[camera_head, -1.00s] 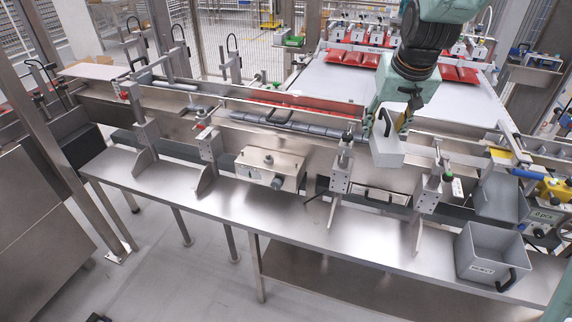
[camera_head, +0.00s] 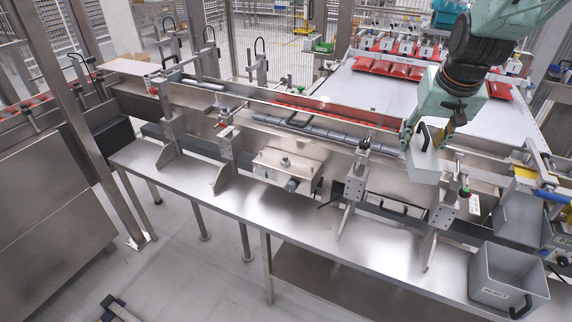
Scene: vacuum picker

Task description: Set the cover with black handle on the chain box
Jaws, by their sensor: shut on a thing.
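A grey, box-shaped cover (camera_head: 425,163) with a black handle hangs in my gripper (camera_head: 430,132) at the right of the conveyor. My gripper points down and is shut on the cover, though its fingers partly hide the grip. The cover appears over the conveyor rails, between two upright clamp brackets; I cannot tell its exact height above them. A steel box (camera_head: 287,168) with a knob on top sits on the front of the line, left of the cover. I cannot tell for sure whether this is the chain box.
Upright brackets (camera_head: 356,182) and (camera_head: 442,208) stand along the line's front. A grey reject bin (camera_head: 480,285) is at the lower right. The steel table (camera_head: 310,225) has bare room in front. Red packs (camera_head: 390,68) lie on the white belt behind.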

